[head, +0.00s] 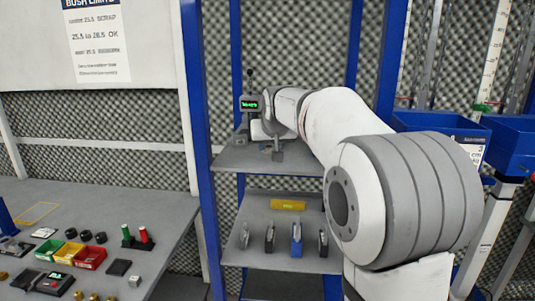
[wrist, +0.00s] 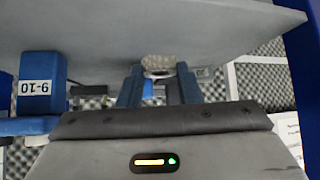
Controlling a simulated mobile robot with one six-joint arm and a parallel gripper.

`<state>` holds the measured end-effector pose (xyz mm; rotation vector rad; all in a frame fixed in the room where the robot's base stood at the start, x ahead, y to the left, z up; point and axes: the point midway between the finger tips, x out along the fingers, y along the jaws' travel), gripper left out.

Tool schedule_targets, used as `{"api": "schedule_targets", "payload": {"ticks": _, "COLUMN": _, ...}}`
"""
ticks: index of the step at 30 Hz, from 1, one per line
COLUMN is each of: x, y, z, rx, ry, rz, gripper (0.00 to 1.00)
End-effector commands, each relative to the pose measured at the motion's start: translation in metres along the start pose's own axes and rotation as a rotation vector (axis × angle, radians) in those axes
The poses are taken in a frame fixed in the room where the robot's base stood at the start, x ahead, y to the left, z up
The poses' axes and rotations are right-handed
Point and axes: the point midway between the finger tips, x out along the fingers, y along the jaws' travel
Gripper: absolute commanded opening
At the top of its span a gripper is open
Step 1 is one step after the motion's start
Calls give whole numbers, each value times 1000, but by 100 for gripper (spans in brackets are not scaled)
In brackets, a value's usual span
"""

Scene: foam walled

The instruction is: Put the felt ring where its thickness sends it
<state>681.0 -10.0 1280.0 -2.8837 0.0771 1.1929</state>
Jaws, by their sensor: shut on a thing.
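In the wrist view a small speckled grey-beige piece, which looks like the felt ring (wrist: 158,64), sits between the two fingertips of my gripper (wrist: 158,77). The fingers are shut on it. A grey shelf surface fills the upper part of that view, close to the ring; I cannot tell whether they touch. In the head view my arm reaches to the upper grey shelf (head: 235,158) of the blue rack, beside a gauge with a green-lit display (head: 249,104). The reading is too small to make out. The ring is not clear in the head view.
Blue bins (head: 435,123) hang at the right. A lower shelf (head: 258,256) holds several tools and a yellow item. The left bench carries green, yellow and red trays (head: 90,258) and small parts. A limits sheet (head: 98,45) hangs above.

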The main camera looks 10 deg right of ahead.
Motion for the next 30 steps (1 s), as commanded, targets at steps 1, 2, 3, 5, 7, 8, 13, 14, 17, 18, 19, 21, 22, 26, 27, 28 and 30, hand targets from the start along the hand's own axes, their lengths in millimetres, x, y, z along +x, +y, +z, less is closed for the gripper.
{"api": "schedule_targets", "payload": {"ticks": 1, "x": 6, "y": 0, "z": 7, "rx": -1, "ry": -3, "rz": 0, "gripper": 0}}
{"api": "schedule_targets", "payload": {"ticks": 2, "x": 9, "y": 0, "z": 10, "rx": -1, "ry": -4, "rz": 0, "gripper": 0}}
{"api": "schedule_targets", "payload": {"ticks": 3, "x": 13, "y": 0, "z": 13, "rx": -1, "ry": -3, "rz": 0, "gripper": 0}}
{"api": "schedule_targets", "payload": {"ticks": 5, "x": 17, "y": 0, "z": 17, "rx": -1, "ry": -2, "rz": 0, "gripper": 0}}
{"api": "schedule_targets", "payload": {"ticks": 7, "x": 19, "y": 0, "z": 19, "rx": -1, "ry": -1, "rz": 0, "gripper": 0}}
{"api": "schedule_targets", "payload": {"ticks": 8, "x": 19, "y": 0, "z": 19, "rx": -1, "ry": 0, "rz": 0, "gripper": 0}}
{"api": "schedule_targets", "payload": {"ticks": 13, "x": 19, "y": -1, "z": 19, "rx": -1, "ry": 0, "rz": -1, "gripper": 0}}
{"api": "schedule_targets", "payload": {"ticks": 14, "x": 19, "y": -1, "z": 19, "rx": -1, "ry": 0, "rz": -1, "gripper": 0}}
{"api": "schedule_targets", "payload": {"ticks": 17, "x": 22, "y": -1, "z": 22, "rx": -1, "ry": 0, "rz": -1, "gripper": 0}}
{"api": "schedule_targets", "payload": {"ticks": 18, "x": 21, "y": -1, "z": 21, "rx": -1, "ry": 0, "rz": -1, "gripper": 34}}
{"api": "schedule_targets", "payload": {"ticks": 19, "x": 21, "y": -1, "z": 21, "rx": -1, "ry": 0, "rz": -1, "gripper": 37}}
{"api": "schedule_targets", "payload": {"ticks": 21, "x": 21, "y": -1, "z": 21, "rx": -1, "ry": -1, "rz": -1, "gripper": 42}}
{"api": "schedule_targets", "payload": {"ticks": 22, "x": 21, "y": -1, "z": 21, "rx": -1, "ry": -1, "rz": -1, "gripper": 45}}
{"api": "schedule_targets", "payload": {"ticks": 26, "x": 21, "y": -1, "z": 21, "rx": -1, "ry": -1, "rz": -1, "gripper": 54}}
{"api": "schedule_targets", "payload": {"ticks": 27, "x": 21, "y": -1, "z": 21, "rx": -1, "ry": -1, "rz": -1, "gripper": 54}}
{"api": "schedule_targets", "payload": {"ticks": 28, "x": 21, "y": -1, "z": 21, "rx": -1, "ry": -1, "rz": -1, "gripper": 54}}
{"api": "schedule_targets", "payload": {"ticks": 30, "x": 21, "y": -1, "z": 21, "rx": -1, "ry": -1, "rz": -1, "gripper": 54}}
